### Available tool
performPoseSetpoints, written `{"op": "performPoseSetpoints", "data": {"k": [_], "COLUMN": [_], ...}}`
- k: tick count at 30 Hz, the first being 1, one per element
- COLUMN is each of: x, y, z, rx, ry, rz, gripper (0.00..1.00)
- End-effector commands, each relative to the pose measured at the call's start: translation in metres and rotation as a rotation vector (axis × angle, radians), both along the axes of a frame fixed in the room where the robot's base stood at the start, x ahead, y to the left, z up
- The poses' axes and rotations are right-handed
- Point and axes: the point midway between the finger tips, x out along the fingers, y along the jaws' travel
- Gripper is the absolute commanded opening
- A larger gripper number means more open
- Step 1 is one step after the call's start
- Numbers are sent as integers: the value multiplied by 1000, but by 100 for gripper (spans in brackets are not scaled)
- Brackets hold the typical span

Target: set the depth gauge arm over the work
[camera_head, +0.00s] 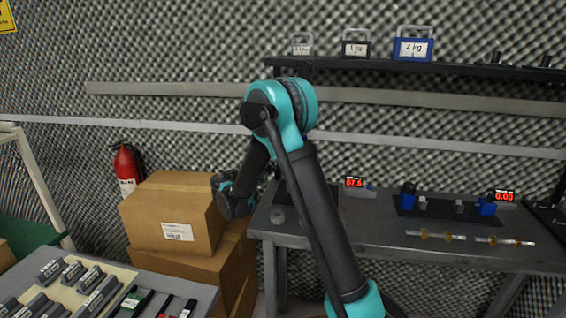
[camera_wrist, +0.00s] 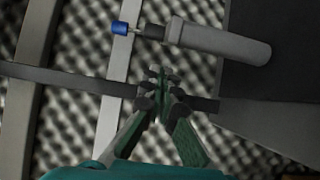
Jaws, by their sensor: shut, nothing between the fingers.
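My gripper (camera_wrist: 160,82) shows in the wrist view with its green-padded fingers together and nothing between them. Just beyond the fingertips, to the upper right, lies a grey rounded bar (camera_wrist: 222,42) with a dark collar and a blue tip (camera_wrist: 120,27); it looks like the depth gauge arm, but I cannot be sure. The fingers appear apart from it. In the head view my wrist is left of the grey bench (camera_head: 375,245), and my own arm hides the fingers and part of the bench. The work under the gauge cannot be made out.
Stacked cardboard boxes (camera_head: 165,215) stand left of the bench, close to my wrist. Red displays reading 87.5 (camera_head: 354,182) and 0.00 (camera_head: 504,197) sit on the bench. A tray of grey blocks (camera_head: 75,285) is at lower left. A shelf (camera_head: 450,68) holds weights above.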

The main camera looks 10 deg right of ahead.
Motion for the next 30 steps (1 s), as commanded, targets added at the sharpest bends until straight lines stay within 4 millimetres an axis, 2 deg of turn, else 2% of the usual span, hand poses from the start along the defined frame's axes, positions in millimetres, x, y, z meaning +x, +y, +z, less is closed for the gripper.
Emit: {"op": "performPoseSetpoints", "data": {"k": [9, 15, 30], "x": [33, 49, 54], "y": [-45, -64, -70], "z": [0, 0, 0], "rx": [0, 0, 0], "ry": [0, 0, 0], "rz": [-4, -2, -1], "gripper": [0, 0, 0]}}
